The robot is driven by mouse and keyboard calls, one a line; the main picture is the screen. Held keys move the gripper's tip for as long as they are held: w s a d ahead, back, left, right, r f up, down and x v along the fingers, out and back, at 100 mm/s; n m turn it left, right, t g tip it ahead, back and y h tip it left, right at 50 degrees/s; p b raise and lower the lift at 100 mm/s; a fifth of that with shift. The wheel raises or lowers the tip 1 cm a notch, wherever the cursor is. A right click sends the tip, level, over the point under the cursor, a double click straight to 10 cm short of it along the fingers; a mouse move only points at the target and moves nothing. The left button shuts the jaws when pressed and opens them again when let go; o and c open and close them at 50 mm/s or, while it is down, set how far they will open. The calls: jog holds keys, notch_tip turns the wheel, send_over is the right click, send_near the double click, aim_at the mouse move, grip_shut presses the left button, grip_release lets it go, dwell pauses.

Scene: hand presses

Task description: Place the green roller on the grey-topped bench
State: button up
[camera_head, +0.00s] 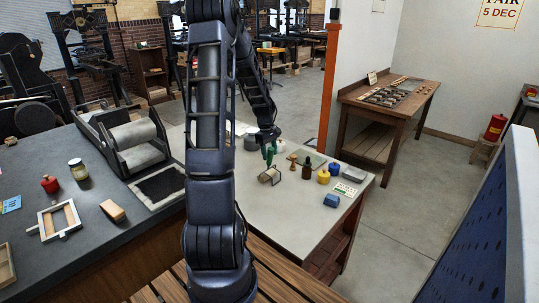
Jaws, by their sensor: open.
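The green roller (269,158) is on the pale bench top (265,218), with its green handle up and a light drum and wire frame below. My gripper (268,146) is open and points down right at the top of the green handle. My arm hides part of the bench, and I cannot tell whether the fingers touch the handle. The grey-topped bench (105,250) is on the left, with a dark top.
On the grey top are a press with rollers (133,140), red pot (50,184), jar (78,168), wooden frame (60,220) and wooden block (112,210). Beside the roller stand a dark bottle (306,168), yellow pot (323,176) and blue block (331,200). Bare grey space lies near the front.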

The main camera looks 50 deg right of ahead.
notch_tip(320, 180, up, 12)
jog(key=w, duration=0.2)
jog(key=w+a+r+t, duration=0.1)
jog(key=w+a+r, duration=0.25)
jog(key=a, duration=0.35)
jog(key=w+a+r+t, duration=0.1)
jog(key=w+a+r, duration=0.1)
jog(key=a+r, duration=0.3)
jog(key=w+a+r+t, duration=0.1)
jog(key=a+r, duration=0.1)
jog(key=a, duration=0.6)
jog(key=a+r, duration=0.2)
jog(key=a, duration=0.5)
jog(key=s+a+r+t, duration=0.1)
jog(key=s+a, duration=0.5)
jog(key=a, duration=0.6)
jog(key=s+a+t, duration=0.2)
jog(key=s+a, duration=0.4)
jog(key=a, duration=0.6)
jog(key=shift+a+r, duration=0.3)
jog(key=shift+r, duration=0.05)
